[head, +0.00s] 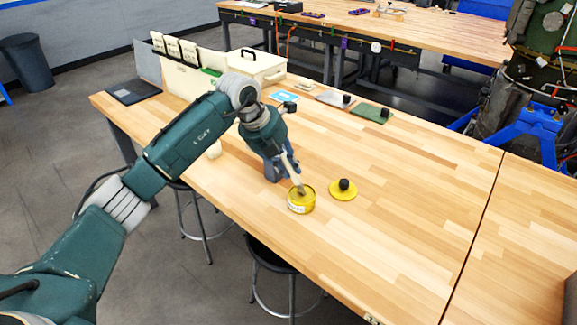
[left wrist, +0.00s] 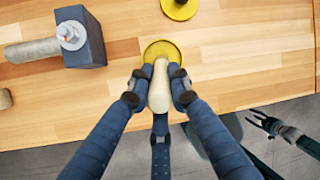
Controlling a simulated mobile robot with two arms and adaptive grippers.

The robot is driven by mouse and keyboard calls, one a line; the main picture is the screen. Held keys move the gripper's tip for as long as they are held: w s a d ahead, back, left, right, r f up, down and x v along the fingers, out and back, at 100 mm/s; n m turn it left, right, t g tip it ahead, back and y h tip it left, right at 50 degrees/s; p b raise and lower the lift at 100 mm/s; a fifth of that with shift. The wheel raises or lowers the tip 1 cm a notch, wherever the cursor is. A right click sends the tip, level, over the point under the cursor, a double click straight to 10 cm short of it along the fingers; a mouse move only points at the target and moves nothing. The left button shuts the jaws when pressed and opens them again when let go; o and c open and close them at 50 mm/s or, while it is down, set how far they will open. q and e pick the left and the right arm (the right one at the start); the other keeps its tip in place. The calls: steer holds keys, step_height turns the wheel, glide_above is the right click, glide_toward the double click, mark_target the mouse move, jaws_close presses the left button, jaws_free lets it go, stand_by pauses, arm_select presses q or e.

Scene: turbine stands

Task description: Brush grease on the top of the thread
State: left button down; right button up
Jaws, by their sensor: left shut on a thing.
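My left gripper (head: 288,160) is shut on the pale handle of a brush (head: 296,178); the handle also shows between the fingers in the left wrist view (left wrist: 160,88). The brush points down, its tip at the mouth of a yellow grease tin (head: 301,205); how deep it sits I cannot tell. A dark blue block (left wrist: 92,40) with a silver threaded end and nut (left wrist: 70,35) stands on the table, left of the tin in the left wrist view. In the head view the arm partly hides this block. My right gripper (left wrist: 268,125) appears small, open and empty.
A yellow lid with a black knob (head: 343,188) lies right of the tin. A cream box (head: 256,68), grey and green mats (head: 370,114) and small parts stand farther back. The wooden table's right side is clear. Stools (head: 268,258) stand at its front edge.

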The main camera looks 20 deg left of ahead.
arm_select(q)
steer(key=shift+r+p, duration=2.05)
steer(key=shift+r, duration=1.45)
steer(key=shift+d, duration=0.1)
